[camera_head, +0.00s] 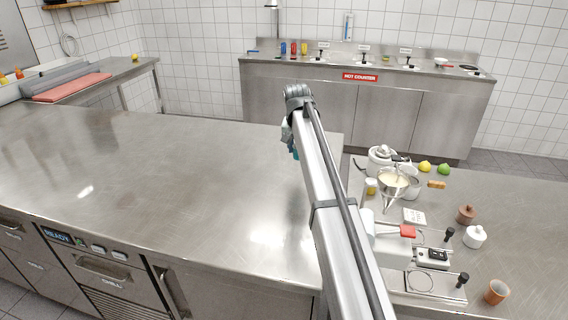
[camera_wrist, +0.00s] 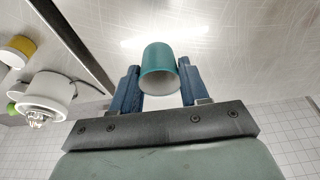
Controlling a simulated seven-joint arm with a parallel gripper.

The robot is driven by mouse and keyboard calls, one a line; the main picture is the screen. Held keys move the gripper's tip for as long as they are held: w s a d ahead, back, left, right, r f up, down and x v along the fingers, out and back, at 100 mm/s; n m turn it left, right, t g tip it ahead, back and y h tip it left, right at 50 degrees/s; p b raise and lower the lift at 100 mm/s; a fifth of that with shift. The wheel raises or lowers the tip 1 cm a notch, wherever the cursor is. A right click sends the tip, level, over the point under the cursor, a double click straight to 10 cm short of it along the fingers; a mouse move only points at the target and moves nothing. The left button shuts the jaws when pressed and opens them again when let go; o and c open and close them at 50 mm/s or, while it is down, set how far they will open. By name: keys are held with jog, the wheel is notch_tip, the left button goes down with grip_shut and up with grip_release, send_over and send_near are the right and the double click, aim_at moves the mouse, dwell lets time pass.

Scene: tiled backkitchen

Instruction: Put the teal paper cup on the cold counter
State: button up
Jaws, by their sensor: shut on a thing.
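The teal paper cup (camera_wrist: 159,58) is between the two blue fingers of my gripper (camera_wrist: 158,68) in the wrist view, with its open end towards the camera. My gripper is shut on it. In the head view my arm hides most of the gripper; only a small teal patch of the cup (camera_head: 295,153) shows at the arm's left side, over the right end of the large steel counter (camera_head: 170,170). This counter has drawers marked CHILL below and looks like the cold counter. Whether the cup touches the steel cannot be told.
The counter's top is bare. A gap separates it from the right-hand table (camera_head: 530,220), which holds a white pot (camera_head: 381,158), a funnel (camera_head: 393,188), an orange cup (camera_head: 496,291) and other things. The hot counter (camera_head: 300,90) stands at the back wall. A red board (camera_head: 72,87) lies far left.

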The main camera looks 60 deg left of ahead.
jog(key=shift+f, duration=4.2)
jog(key=shift+f, duration=0.1)
jog(key=o, duration=1.1)
jog(key=shift+c, duration=0.2)
jog(key=v, duration=1.2)
